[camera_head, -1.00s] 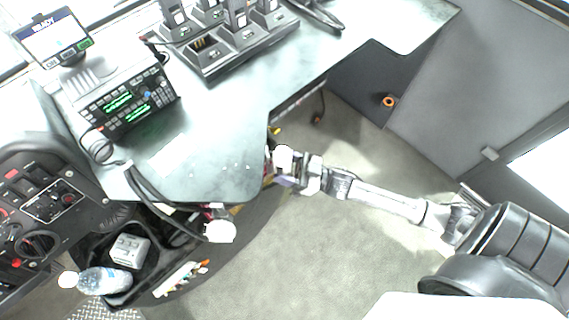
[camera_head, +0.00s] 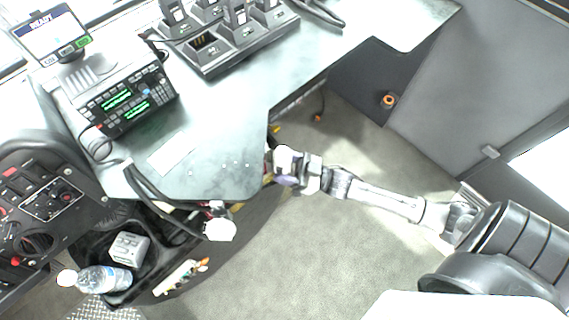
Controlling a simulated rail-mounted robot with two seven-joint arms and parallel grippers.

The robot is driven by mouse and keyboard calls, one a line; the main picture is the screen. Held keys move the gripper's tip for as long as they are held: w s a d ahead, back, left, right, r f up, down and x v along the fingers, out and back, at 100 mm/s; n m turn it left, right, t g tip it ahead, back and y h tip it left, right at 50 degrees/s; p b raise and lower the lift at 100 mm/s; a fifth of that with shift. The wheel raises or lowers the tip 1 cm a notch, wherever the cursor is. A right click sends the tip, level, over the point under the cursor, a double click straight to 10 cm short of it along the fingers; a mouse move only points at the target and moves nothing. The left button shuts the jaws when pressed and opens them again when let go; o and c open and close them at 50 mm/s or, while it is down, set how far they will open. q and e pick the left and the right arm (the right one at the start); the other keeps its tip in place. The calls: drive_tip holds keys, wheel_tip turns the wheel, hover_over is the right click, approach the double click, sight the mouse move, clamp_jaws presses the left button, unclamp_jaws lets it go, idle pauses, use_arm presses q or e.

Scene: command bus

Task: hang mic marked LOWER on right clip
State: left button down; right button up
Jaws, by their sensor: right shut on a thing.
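My right gripper (camera_head: 274,167) is at the right edge of the grey desk (camera_head: 215,178), its arm reaching in from the lower right. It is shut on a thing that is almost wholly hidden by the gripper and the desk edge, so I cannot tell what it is. No mic marking LOWER can be read, and I cannot make out the right clip. Black cords (camera_head: 160,207) hang from the desk's front edge towards a white rounded thing (camera_head: 220,230) that I cannot identify. My left gripper is not in view.
A radio unit (camera_head: 128,98) with green displays and a small screen (camera_head: 52,33) stand on the desk. A charger rack (camera_head: 208,62) holds handsets at the back. A bottle (camera_head: 105,279) and grey box (camera_head: 129,248) sit lower left. The floor (camera_head: 300,260) below my arm is clear.

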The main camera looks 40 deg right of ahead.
drive_tip(key=shift+f, duration=0.3)
idle(0.4)
idle(0.3)
drive_tip(key=o, duration=0.9)
drive_tip(key=v, duration=1.3)
drive_tip(key=shift+s+d+f, duration=0.2)
drive_tip(key=shift+s+d, duration=0.05)
